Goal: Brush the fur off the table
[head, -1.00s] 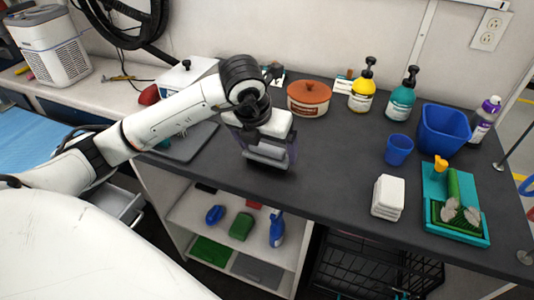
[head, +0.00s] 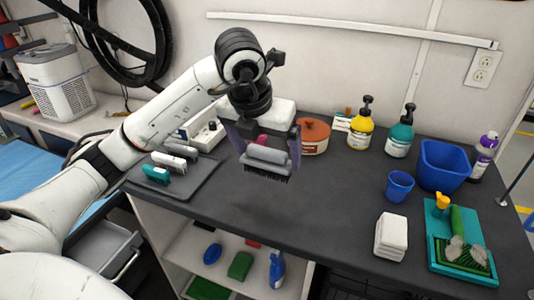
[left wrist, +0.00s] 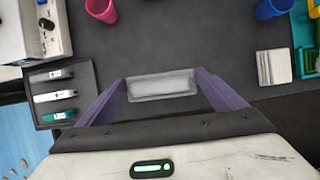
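My left gripper (head: 266,150) is over the dark counter, its purple fingers shut on the ends of a grey brush (head: 267,158). The brush's dark bristles point down, seemingly just above the counter. In the left wrist view the brush (left wrist: 162,84) sits between both fingers. A blue table surface (head: 28,182) lies at the far left. In the left wrist view the blue surface (left wrist: 12,140) carries small pale specks, possibly fur. Grey fur-like clumps (head: 467,254) lie on the teal tray (head: 434,262) at the right. My right gripper is out of view.
A dark tray (head: 205,183) holds several brushes left of my gripper. An orange-brown pot (head: 314,138), yellow bottle (head: 361,128), teal bottle (head: 400,138), blue cup (head: 399,187), blue tub (head: 443,166) and white stack (head: 391,236) stand to the right. The counter's middle front is clear.

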